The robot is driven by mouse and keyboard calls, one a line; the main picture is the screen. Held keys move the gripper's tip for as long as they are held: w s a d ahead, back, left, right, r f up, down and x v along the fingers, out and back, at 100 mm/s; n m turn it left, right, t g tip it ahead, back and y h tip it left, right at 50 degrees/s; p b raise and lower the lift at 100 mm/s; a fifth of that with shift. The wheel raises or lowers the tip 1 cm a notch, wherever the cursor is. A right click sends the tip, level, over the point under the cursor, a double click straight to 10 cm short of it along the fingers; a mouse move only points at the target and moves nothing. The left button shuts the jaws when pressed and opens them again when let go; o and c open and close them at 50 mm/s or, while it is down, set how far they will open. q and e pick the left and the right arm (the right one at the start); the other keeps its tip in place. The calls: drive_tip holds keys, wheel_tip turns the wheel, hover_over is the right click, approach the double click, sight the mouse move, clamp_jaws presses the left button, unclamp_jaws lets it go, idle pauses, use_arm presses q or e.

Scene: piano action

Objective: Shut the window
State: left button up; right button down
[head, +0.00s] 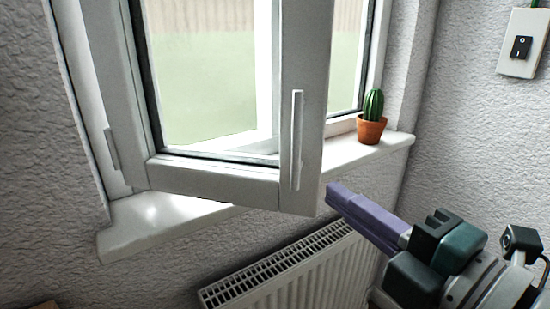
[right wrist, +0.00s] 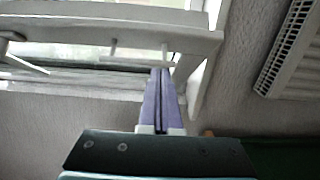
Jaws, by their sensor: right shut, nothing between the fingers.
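The window sash (head: 215,182) is white and stands open, swung into the room, with its hinge side at the left. Its long vertical handle (head: 297,140) is on the sash's right-hand stile. The window frame (head: 80,85) shows behind it. My right gripper (head: 337,192) has purple fingers, shut and empty, just right of the sash's lower right corner. I cannot tell whether they touch it. In the right wrist view the shut fingers (right wrist: 160,88) point toward the white sash (right wrist: 95,35), their tips overlapping it in the picture. My left gripper is not in view.
A cactus in a terracotta pot (head: 371,125) stands on the white sill (head: 160,222), right of the sash. A radiator (head: 300,275) is below the sill. A light switch (head: 522,46) is on the right wall.

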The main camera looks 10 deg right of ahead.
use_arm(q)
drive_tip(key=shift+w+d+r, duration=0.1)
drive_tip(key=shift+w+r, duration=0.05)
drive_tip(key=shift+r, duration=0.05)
use_arm(e)
drive_tip(key=shift+w+d, duration=0.2)
drive_tip(key=shift+w, duration=0.95)
drive_tip(key=shift+w+d, duration=0.15)
drive_tip(key=shift+w, duration=0.95)
drive_tip(key=shift+w+d, duration=0.2)
drive_tip(key=shift+w, duration=0.95)
